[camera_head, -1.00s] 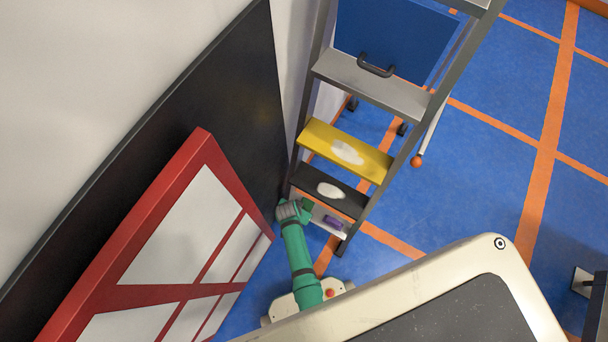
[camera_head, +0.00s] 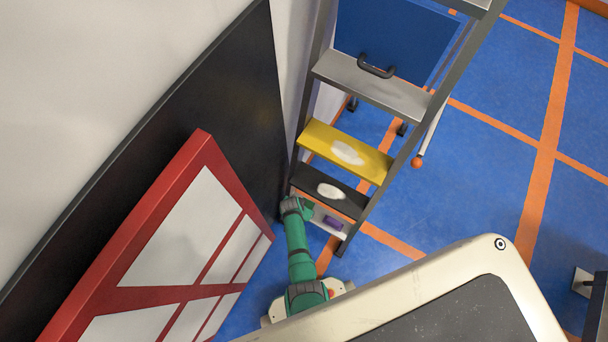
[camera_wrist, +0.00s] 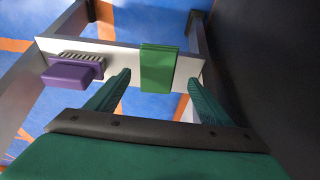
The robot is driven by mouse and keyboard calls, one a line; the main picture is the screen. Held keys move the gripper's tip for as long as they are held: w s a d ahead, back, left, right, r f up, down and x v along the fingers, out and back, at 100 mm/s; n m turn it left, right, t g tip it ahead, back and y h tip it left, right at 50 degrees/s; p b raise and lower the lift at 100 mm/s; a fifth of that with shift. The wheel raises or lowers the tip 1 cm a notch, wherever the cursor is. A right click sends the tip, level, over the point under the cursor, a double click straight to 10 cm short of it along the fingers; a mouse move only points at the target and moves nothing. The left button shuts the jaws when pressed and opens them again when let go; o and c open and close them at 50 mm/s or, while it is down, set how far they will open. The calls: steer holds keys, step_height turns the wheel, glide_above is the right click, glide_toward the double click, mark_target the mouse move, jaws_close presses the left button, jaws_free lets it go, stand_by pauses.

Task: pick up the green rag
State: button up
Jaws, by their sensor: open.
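The green rag (camera_wrist: 159,69) is a folded green piece hanging over the white ledge (camera_wrist: 120,60) in the wrist view. My gripper (camera_wrist: 158,82) is open. Its two green fingers stand apart on either side of the lower part of the rag, with the left finger near the purple brush. I cannot tell how far the fingertips are from the ledge, and no contact shows. In the head view my green arm (camera_head: 299,250) reaches to the lowest, white step of the ladder; the rag is hidden there behind my wrist.
A purple brush (camera_wrist: 72,73) with bristles lies on the same ledge, left of the rag; it also shows in the head view (camera_head: 333,223). The ladder (camera_head: 345,150) has a yellow and a black step above. A red-framed board (camera_head: 190,235) and a dark panel (camera_head: 190,120) stand close on the left.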

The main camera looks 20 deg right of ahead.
steer(key=shift+d+x, duration=0.15)
steer(key=shift+x, duration=0.45)
steer(key=shift+d+x, duration=0.15)
steer(key=shift+x, duration=0.5)
steer(key=shift+d+f, duration=0.1)
steer(key=shift+f, duration=0.4)
steer(key=c, duration=1.1)
